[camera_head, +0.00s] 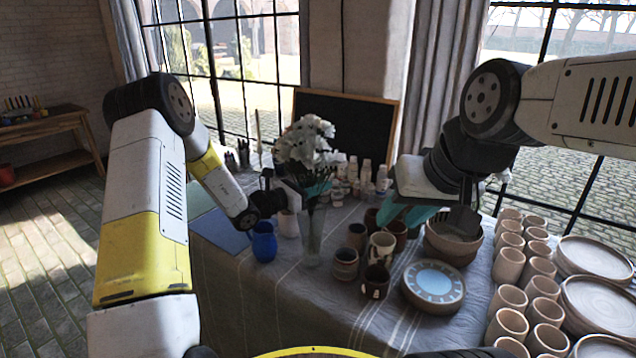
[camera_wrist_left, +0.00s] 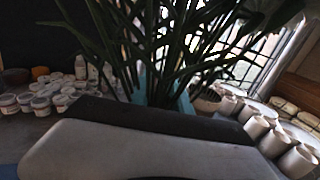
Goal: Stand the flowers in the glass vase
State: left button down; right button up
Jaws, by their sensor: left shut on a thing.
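A bunch of white flowers (camera_head: 306,146) with dark green leaves is held upright in my left gripper (camera_head: 316,189), whose teal fingers are shut around the stems. In the left wrist view the green stems and leaves (camera_wrist_left: 160,45) rise from between the teal fingers (camera_wrist_left: 165,92). The clear glass vase (camera_head: 312,240) stands upright on the table directly below the left gripper. I cannot tell whether the stem ends are inside its mouth. My right gripper (camera_head: 402,212) hangs over the table near a bowl, with teal fingers partly visible; its opening is unclear.
A blue jug (camera_head: 264,242) stands close left of the vase. Several mugs (camera_head: 345,263) stand close right, with a blue-centred plate (camera_head: 433,285) and a bowl (camera_head: 452,242) beyond. Rows of clay cups (camera_head: 508,265) and stacked plates (camera_head: 597,298) fill the right side. The front cloth (camera_head: 285,310) is clear.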

pick_arm(q)
jog(key=c, duration=1.1)
grip_release()
jog(key=shift+v, duration=3.85)
jog(key=shift+a, duration=0.15)
jog(key=shift+v, duration=5.9)
jog(key=shift+r, duration=0.1)
